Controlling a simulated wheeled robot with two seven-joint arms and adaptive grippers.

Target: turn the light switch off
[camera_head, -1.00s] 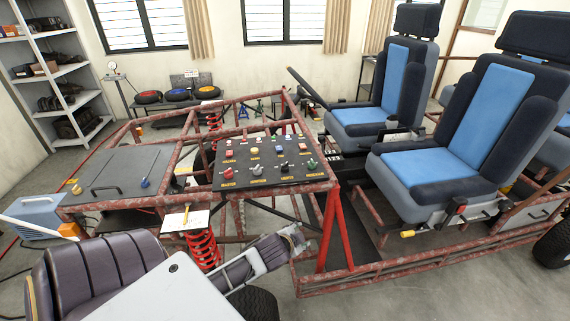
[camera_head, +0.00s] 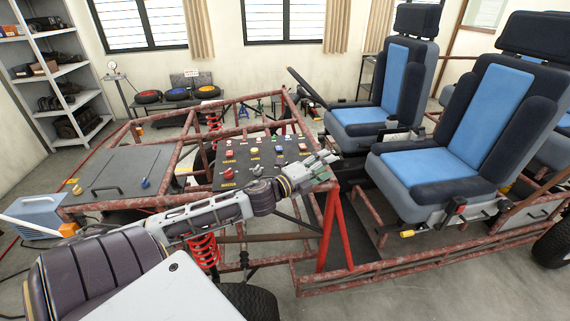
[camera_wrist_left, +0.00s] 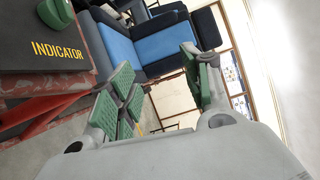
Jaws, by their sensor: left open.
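The black control panel (camera_head: 228,157) sits on the red kart frame and carries several coloured buttons and knobs. I cannot make out which one is the light switch. A red knob (camera_head: 228,174) and a grey knob (camera_head: 258,170) show at its near edge. My left gripper (camera_head: 318,170) is open over the panel's near right corner and hides controls there. In the left wrist view the open fingers (camera_wrist_left: 158,88) have green pads and nothing between them. A green knob (camera_wrist_left: 55,13) above the label INDICATOR lies to their left. My right gripper is not in view.
Two blue and black seats (camera_head: 465,125) stand right of the panel. A dark flat cover with a handle (camera_head: 118,172) lies left of it. Red frame tubes and a red coil spring (camera_head: 204,250) are below my left arm.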

